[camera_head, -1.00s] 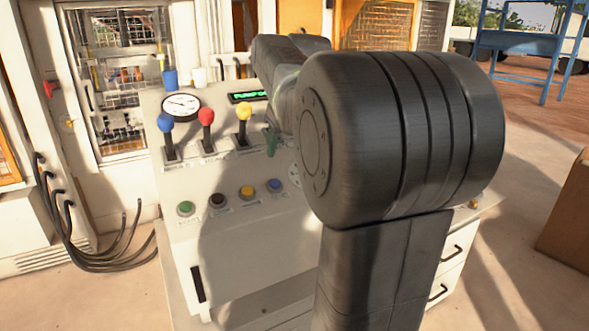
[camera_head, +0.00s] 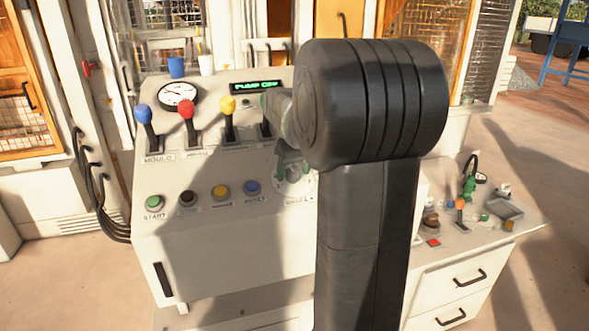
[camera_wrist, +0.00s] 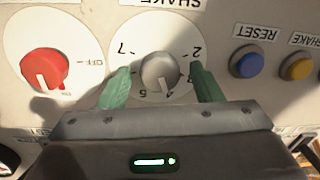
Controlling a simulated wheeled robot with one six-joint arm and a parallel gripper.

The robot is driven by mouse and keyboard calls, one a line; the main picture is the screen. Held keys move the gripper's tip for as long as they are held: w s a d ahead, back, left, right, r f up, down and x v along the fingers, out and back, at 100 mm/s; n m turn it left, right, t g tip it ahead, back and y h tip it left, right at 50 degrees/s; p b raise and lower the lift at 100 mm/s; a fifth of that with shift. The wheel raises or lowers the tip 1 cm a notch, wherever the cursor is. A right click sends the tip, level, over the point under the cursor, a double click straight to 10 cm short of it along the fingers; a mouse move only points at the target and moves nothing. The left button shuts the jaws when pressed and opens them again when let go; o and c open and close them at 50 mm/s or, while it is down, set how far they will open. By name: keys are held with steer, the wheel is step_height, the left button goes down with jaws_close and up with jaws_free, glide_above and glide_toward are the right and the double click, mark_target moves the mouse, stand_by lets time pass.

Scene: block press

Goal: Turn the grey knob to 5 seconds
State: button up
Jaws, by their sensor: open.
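The grey knob (camera_wrist: 160,72) sits on a round white dial (camera_wrist: 165,28) in the wrist view, where labels appear upside down. The digits 7 and 2 read at its sides, with small digits below the knob. The white mark on the knob points down in that view, near the 4. My gripper (camera_wrist: 160,69) is open, its green fingers on either side of the knob and apart from it. In the head view my gripper (camera_head: 288,158) is at the dial (camera_head: 295,184), partly hidden by my arm.
A red knob (camera_wrist: 44,68) marked OFF is beside the dial. A blue button (camera_wrist: 247,62) and a yellow button (camera_wrist: 298,67) are on the other side. Levers with blue (camera_head: 143,113), red (camera_head: 186,107) and yellow (camera_head: 228,104) tops stand above the buttons.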

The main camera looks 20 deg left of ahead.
steer(key=c, duration=1)
steer(key=shift+m, duration=0.3)
steer(key=m, duration=0.4)
steer(key=shift+d, duration=0.1)
steer(key=m, duration=0.4)
steer(key=shift+t+p, duration=0.3)
steer(key=shift+m, duration=0.3)
steer(key=o, duration=1)
